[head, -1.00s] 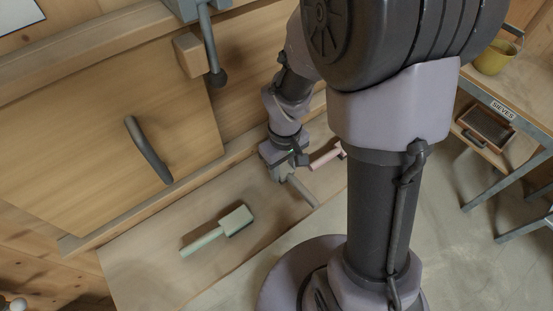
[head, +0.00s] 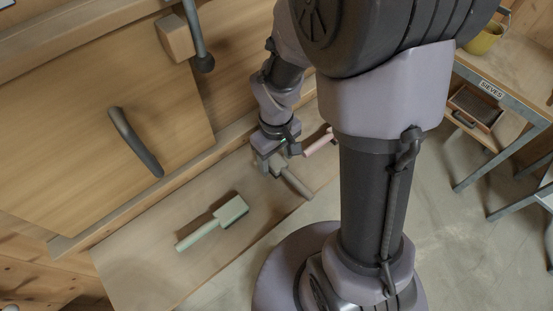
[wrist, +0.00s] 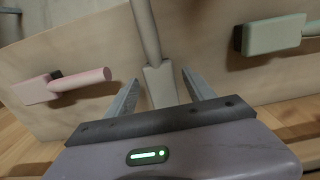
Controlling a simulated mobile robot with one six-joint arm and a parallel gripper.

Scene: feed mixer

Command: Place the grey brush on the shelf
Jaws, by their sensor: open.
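The grey brush (wrist: 161,84) lies on a light wooden board (head: 140,275). In the wrist view its head end is between the two spread fingers of my gripper (wrist: 160,95), with a gap on each side, and its handle points away. In the head view the brush's handle (head: 296,183) sticks out from under my gripper (head: 270,163), which hides its other end. My gripper is open and holds nothing. I cannot tell for certain which surface is the shelf.
A pink brush (head: 319,143) lies close to the right of my gripper. A green brush (head: 213,222) lies to its left, on the board. A wooden panel with a dark handle (head: 136,142) stands behind. At right is a table labelled SIEVES (head: 491,89) with a yellow bucket (head: 484,40).

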